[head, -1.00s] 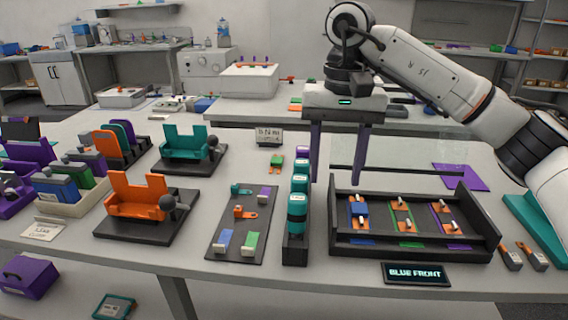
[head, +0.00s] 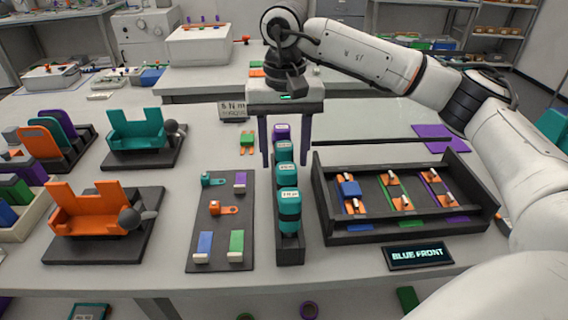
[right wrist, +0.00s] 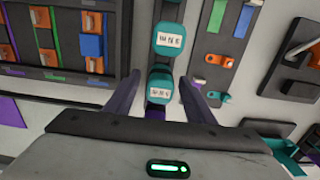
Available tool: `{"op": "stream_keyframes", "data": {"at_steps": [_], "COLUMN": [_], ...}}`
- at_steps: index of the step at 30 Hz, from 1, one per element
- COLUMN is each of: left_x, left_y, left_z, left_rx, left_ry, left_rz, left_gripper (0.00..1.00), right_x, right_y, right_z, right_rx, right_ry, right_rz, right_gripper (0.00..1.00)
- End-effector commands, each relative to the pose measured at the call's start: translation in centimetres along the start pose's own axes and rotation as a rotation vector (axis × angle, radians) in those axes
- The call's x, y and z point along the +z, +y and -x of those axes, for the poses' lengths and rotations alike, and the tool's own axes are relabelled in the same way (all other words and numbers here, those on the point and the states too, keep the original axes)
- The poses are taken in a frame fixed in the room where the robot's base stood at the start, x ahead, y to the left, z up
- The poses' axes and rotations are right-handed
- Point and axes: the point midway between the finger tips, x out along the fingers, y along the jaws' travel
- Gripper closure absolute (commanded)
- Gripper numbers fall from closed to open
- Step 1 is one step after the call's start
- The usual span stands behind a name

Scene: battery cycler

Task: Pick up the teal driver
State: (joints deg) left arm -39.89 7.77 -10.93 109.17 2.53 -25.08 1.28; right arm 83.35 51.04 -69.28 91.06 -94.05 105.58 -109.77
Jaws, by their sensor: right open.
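All carry small white labels, too small to read surely. My right gripper (head: 286,163) is open and empty, pointing down over the far part of the rack. In the right wrist view its fingers (right wrist: 161,78) are on either side of the row, near a labelled teal driver (right wrist: 160,90). My left gripper is out of view.
A dark tray (head: 420,222) with blue, green and purple strips stands right of the rack, behind a "BLUE FRONT" sign (head: 418,255). A dark mat (head: 220,220) with small parts lies left.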

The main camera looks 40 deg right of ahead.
Motion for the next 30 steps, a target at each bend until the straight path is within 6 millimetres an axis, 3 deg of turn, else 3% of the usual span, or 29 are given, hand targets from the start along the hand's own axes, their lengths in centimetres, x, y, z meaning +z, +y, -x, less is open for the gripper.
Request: {"op": "stream_keyframes", "data": {"at_steps": [6,13,22,30], "left_x": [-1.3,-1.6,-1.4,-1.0], "left_y": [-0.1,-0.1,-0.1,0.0], "left_z": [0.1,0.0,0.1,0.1], "left_rx": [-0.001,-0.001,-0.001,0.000], "left_ry": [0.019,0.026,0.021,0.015], "left_rz": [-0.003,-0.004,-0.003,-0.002], "left_gripper": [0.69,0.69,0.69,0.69], "right_x": [0.0,0.0,0.0,0.0], "right_y": [0.0,0.0,0.0,0.0], "right_z": [-2.4,-2.6,-2.6,-2.4], "right_rx": [0.000,0.000,0.000,-0.002], "right_ry": [0.000,0.000,0.000,0.001], "right_rz": [-0.001,0.000,0.000,0.000], "right_gripper": [0.51,0.51,1.00,1.00]}}
